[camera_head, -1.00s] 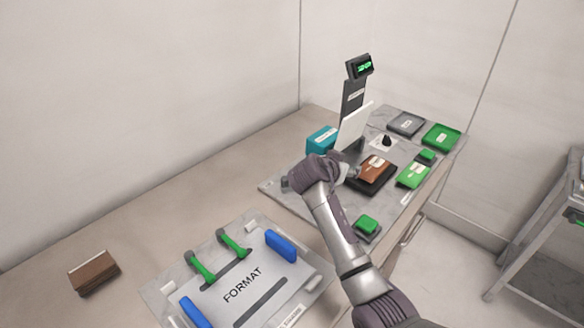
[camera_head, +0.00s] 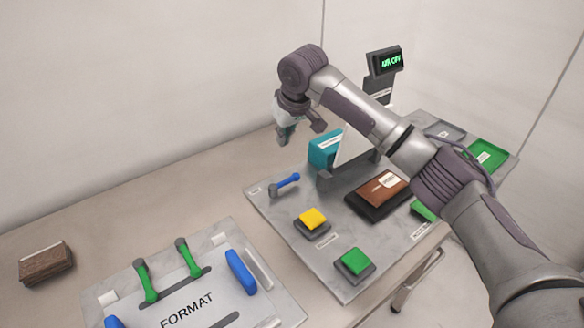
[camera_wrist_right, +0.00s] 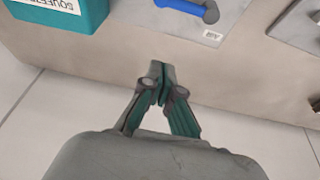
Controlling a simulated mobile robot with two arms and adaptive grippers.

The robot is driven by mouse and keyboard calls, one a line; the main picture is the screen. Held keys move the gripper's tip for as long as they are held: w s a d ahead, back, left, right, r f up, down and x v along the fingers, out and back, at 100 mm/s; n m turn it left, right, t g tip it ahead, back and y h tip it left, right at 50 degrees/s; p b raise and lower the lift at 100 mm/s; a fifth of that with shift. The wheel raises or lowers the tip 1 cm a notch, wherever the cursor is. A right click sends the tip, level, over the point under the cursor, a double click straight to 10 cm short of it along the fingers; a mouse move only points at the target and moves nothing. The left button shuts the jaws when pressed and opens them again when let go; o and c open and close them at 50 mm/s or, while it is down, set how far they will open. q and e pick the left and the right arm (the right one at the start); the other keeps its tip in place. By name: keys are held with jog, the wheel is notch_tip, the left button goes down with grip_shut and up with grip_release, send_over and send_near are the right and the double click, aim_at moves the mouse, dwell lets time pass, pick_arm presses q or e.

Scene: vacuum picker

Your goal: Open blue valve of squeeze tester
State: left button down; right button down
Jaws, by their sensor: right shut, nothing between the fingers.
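The blue valve handle (camera_head: 287,183) sits on a small grey mount at the left corner of the grey panel (camera_head: 262,203). It shows at the top edge of the right wrist view (camera_wrist_right: 188,7), partly cut off, beside an "AIR" label. The teal squeeze tester box (camera_head: 322,149) stands to its right; its label is partly seen in the wrist view (camera_wrist_right: 70,14). My right gripper (camera_head: 284,139) is raised behind the valve, apart from it. Its fingers (camera_wrist_right: 159,77) are shut with nothing between them. My left gripper is out of view.
A yellow button (camera_head: 313,218) and a green button (camera_head: 355,261) are on the panel's front part. A brown wallet (camera_head: 383,190) lies on a dark tray. A display (camera_head: 385,61) seems to read "AIR OFF". The FORMAT board (camera_head: 207,296) is at front left. The table behind is clear.

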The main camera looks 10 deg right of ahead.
aim_at(285, 184)
jog(key=shift+s+r+n+g, duration=0.15)
jog(key=shift+s+n+g, duration=0.1)
jog(key=shift+n+g, duration=0.05)
jog(key=shift+a, duration=0.1)
jog(key=x, duration=1)
jog(key=shift+a, duration=0.15)
jog(key=s, duration=0.1)
jog(key=s+d+p, duration=0.1)
jog(key=s, duration=0.1)
jog(key=shift+d+f, duration=0.2)
jog(key=shift+s+f, duration=0.15)
jog(key=shift+s, duration=0.15)
jog(key=shift+d, duration=0.1)
